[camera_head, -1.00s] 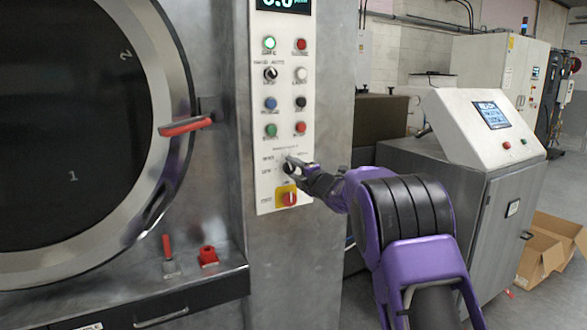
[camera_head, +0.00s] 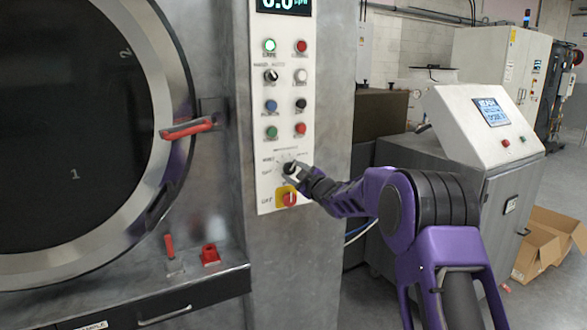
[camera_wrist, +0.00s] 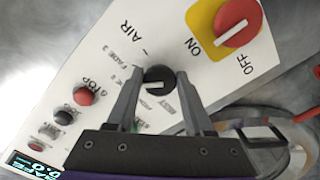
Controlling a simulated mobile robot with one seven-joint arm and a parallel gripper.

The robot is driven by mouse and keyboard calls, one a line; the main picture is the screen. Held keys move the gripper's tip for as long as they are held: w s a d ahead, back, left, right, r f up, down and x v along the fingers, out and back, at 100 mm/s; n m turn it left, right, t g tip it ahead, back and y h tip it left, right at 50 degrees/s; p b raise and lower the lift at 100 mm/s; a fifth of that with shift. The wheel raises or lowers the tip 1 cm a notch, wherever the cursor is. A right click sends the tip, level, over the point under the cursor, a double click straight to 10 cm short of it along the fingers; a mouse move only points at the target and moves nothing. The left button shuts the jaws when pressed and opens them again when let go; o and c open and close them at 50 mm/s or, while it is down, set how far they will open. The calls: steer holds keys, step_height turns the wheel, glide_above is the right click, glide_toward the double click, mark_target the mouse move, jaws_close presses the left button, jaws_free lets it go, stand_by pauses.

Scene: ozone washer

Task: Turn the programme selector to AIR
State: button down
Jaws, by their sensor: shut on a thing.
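The programme selector (camera_head: 289,168) is a black round knob low on the white control panel, just above the red and yellow switch. In the wrist view the knob (camera_wrist: 157,80) sits between the two fingers of my gripper (camera_wrist: 158,84), which is shut on it. A pale pointer line shows on the knob's face. The AIR mark (camera_wrist: 124,34) is printed on the panel near the knob, toward the red switch side. The knob's pointer does not line up with AIR in the wrist view. In the head view my gripper (camera_head: 292,170) partly covers the knob and its labels.
The red rotary switch (camera_head: 289,199) on its yellow plate, marked ON and OFF, lies close below the selector. Several buttons and a smaller black knob (camera_head: 271,75) are above. The drum door's red handle (camera_head: 187,128) is at left. A grey console (camera_head: 470,150) stands at right.

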steer(key=m+p, duration=0.1)
steer(key=m, duration=0.5)
steer(key=shift+m, duration=0.3)
steer(key=m, duration=0.6)
steer(key=shift+s+a+p, duration=0.15)
steer(key=shift+p, duration=0.15)
steer(key=shift+m, duration=0.3)
steer(key=shift+c, duration=1.6)
jaws_free()
steer(key=shift+s, duration=0.1)
steer(key=b+v, duration=0.1)
steer(key=v, duration=1.6)
steer(key=shift+f, duration=0.1)
